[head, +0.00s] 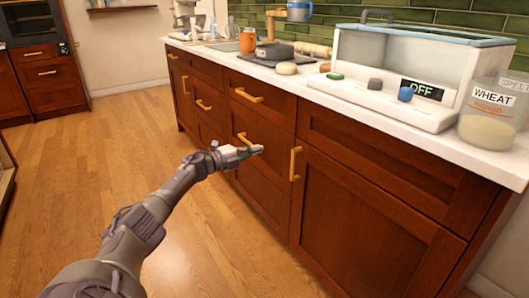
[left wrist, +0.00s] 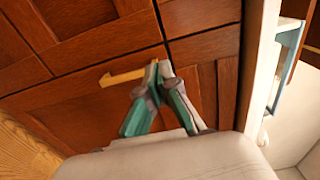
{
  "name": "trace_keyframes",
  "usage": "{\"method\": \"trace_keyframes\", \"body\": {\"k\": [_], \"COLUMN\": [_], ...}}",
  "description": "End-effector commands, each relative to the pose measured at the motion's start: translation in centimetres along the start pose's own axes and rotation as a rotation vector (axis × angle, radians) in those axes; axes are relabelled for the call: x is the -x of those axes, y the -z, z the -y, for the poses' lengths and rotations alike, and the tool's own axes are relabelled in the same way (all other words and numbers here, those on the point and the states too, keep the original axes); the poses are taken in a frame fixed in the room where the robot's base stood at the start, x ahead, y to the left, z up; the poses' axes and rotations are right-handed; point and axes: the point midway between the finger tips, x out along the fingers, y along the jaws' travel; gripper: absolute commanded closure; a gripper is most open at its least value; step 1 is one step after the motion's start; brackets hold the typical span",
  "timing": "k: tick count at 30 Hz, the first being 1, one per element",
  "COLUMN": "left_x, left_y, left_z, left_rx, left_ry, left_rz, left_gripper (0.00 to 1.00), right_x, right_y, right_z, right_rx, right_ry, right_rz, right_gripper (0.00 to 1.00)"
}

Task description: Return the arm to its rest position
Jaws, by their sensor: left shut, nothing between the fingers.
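My left arm comes in from the lower left of the head view. Its gripper (head: 246,152) is in front of the wooden cabinet drawers, close to a yellow drawer handle (head: 243,138). In the left wrist view my left gripper (left wrist: 161,68) has its fingertips together with nothing between them. A yellow handle (left wrist: 122,78) lies just left of the fingertips there. I cannot tell whether the fingers touch it. My right gripper is not in view.
A white counter (head: 350,103) runs above the cabinets, with a white appliance (head: 395,75) marked OFF and a jar labelled WHEAT (head: 490,115). An upright handle (head: 295,163) sticks out to the right of the gripper. The wooden floor (head: 110,150) to the left is clear.

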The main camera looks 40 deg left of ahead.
Motion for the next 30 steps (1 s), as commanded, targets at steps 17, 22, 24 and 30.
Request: {"method": "trace_keyframes", "body": {"k": [17, 22, 24, 30], "left_x": [2.4, -0.8, -2.8, -5.7], "left_y": [-2.3, 2.5, 6.4, 20.4], "left_z": [-0.1, -2.8, -4.8, -10.1], "left_rx": [0.003, 0.06, 0.116, 0.385], "left_ry": [0.001, 0.013, 0.024, 0.05], "left_rz": [-0.002, -0.034, -0.05, -0.064], "left_gripper": [1.0, 1.0, 1.0, 1.0], "right_x": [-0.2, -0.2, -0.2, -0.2], "right_y": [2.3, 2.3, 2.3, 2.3], "right_z": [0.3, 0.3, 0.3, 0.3], "right_rx": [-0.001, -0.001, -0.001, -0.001], "right_ry": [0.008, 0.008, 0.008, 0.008], "right_rz": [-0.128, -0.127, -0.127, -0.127], "right_gripper": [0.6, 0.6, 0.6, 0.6]}}
